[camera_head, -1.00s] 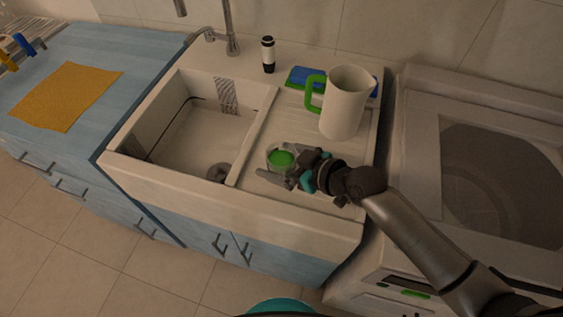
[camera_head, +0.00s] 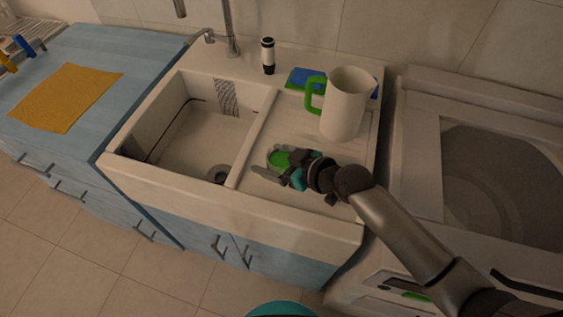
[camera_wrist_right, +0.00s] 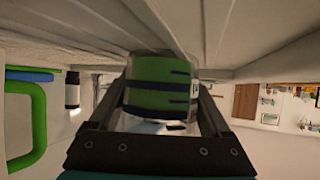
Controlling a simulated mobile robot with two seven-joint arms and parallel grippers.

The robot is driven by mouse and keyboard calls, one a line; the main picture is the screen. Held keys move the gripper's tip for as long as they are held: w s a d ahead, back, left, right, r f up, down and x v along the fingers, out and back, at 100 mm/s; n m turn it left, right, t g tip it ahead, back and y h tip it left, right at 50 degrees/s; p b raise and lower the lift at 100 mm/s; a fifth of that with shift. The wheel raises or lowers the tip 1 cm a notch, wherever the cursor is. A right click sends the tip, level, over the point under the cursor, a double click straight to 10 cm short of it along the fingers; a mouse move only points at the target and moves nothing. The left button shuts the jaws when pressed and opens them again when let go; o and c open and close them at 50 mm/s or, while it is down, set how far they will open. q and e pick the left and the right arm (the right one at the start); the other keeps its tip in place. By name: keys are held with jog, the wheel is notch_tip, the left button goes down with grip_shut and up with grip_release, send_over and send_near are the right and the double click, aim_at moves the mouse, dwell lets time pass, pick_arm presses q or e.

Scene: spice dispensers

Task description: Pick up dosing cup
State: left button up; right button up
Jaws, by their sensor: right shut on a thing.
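The dosing cup is a small clear cup with green in it. In the head view the dosing cup (camera_head: 279,159) is at the drainboard beside the sink basin. My right gripper (camera_head: 274,163) is around it, with one finger on each side. In the right wrist view the green cup (camera_wrist_right: 160,88) with dark marks sits between the two dark fingers of my right gripper (camera_wrist_right: 158,110), which is shut on it. I cannot tell whether the cup still touches the drainboard. My left gripper is not in view.
A white jug (camera_head: 343,105) with a green handle stands on the drainboard behind the gripper. A blue sponge (camera_head: 303,76) lies near it. A black and white bottle (camera_head: 268,55) stands at the sink's back edge. The basin (camera_head: 190,135) to the left is empty.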

jog(key=c, duration=0.5)
jog(key=shift+r, duration=0.15)
